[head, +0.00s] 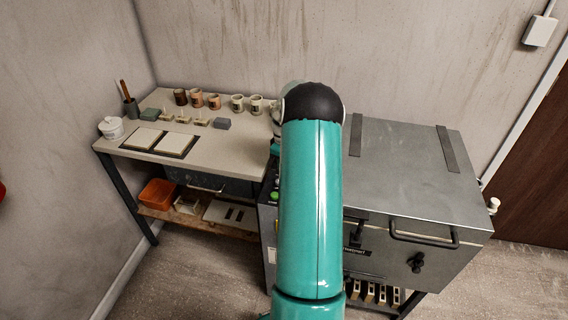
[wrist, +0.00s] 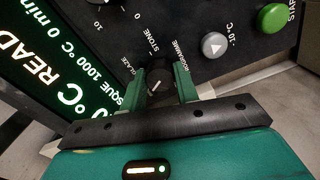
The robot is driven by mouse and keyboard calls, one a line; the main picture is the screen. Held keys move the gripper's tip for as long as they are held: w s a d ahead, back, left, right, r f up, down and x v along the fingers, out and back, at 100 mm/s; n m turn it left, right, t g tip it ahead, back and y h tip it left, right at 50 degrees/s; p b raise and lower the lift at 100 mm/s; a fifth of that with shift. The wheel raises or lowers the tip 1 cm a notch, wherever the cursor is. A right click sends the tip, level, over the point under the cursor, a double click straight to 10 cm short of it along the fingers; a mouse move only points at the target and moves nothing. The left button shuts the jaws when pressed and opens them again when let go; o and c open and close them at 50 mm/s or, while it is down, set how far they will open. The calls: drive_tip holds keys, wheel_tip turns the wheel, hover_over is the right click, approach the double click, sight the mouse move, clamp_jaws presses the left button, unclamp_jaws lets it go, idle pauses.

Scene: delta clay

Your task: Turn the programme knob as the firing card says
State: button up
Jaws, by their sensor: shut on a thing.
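The programme knob (wrist: 157,86) is small, round and dark, with a short white mark, on the dark control panel in the wrist view. The words GLAZE, STONE and PROGRAMME stand around it. The mark slants, and I cannot tell which word it points to. My gripper (wrist: 163,91) is shut on the knob, one green finger on each side. The lit display (wrist: 62,65) shows green text, partly cut off, including "SQUE 1000 °C 0 min" and "READ". In the head view my arm hides the gripper and knob. I cannot make out a firing card.
The grey kiln (head: 405,185) stands right of my arm. A worktable (head: 225,148) with cups (head: 237,103) and tiles stands left. An orange bin (head: 158,193) is below.

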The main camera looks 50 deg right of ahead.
idle(0.4)
drive_tip(key=o, duration=1)
drive_tip(key=shift+c, duration=0.2)
wheel_tip(320, 180, up, 14)
